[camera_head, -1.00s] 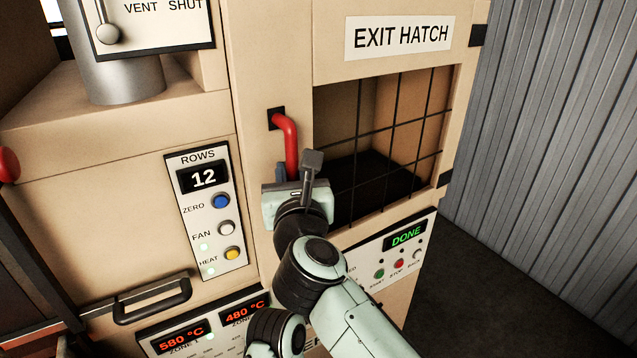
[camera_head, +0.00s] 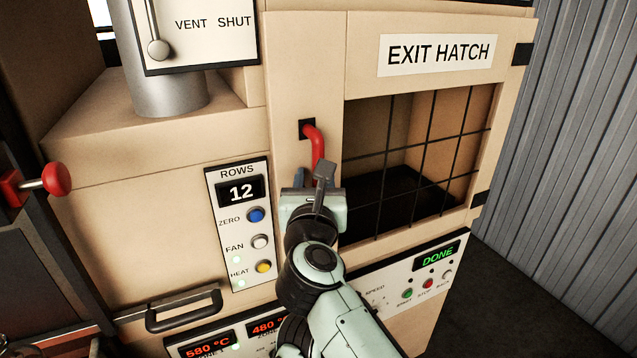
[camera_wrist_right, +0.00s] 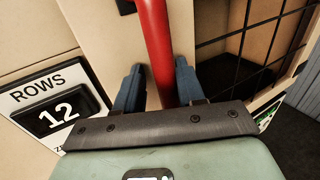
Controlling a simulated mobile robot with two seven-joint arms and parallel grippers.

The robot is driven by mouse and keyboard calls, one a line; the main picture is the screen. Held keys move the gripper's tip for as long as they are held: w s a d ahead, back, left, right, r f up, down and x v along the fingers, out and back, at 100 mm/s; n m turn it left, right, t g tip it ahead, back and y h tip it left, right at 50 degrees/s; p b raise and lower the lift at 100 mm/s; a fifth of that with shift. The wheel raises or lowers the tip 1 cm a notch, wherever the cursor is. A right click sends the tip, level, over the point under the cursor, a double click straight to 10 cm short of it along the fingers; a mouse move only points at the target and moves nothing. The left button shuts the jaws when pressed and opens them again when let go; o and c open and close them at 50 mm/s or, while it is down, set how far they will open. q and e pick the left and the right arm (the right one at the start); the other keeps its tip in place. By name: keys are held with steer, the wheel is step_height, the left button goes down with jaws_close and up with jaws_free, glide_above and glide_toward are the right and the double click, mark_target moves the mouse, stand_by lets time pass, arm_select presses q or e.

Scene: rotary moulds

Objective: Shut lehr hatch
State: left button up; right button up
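The exit hatch (camera_head: 431,232) is a beige door with a black-barred window and dark hinges on its right. It looks closed or nearly so; I cannot tell whether it is fully home. Its red handle (camera_head: 318,146) stands on the left side of the door. My right gripper (camera_head: 316,180) is at the lower part of the handle. In the right wrist view, the red handle (camera_wrist_right: 152,40) runs between the two blue fingers of my right gripper (camera_wrist_right: 158,88), with slim gaps visible beside it. My left gripper is out of view.
A panel marked ROWS (camera_head: 240,222) is left of the handle, and a control panel reading DONE (camera_head: 437,257) is below the window. A dark bar handle (camera_head: 183,306) and a red knob (camera_head: 56,179) stick out at left. Open floor lies at right.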

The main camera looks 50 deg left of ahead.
steer(key=shift+f, duration=0.15)
arm_select(q)
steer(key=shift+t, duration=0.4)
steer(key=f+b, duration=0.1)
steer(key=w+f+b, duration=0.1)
steer(key=b, duration=0.1)
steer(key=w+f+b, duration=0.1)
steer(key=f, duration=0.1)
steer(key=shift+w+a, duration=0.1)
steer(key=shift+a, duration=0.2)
arm_select(e)
steer(key=v, duration=1.3)
steer(key=shift+d+r, duration=0.2)
steer(key=shift+r, duration=0.05)
steer(key=shift+s, duration=0.1)
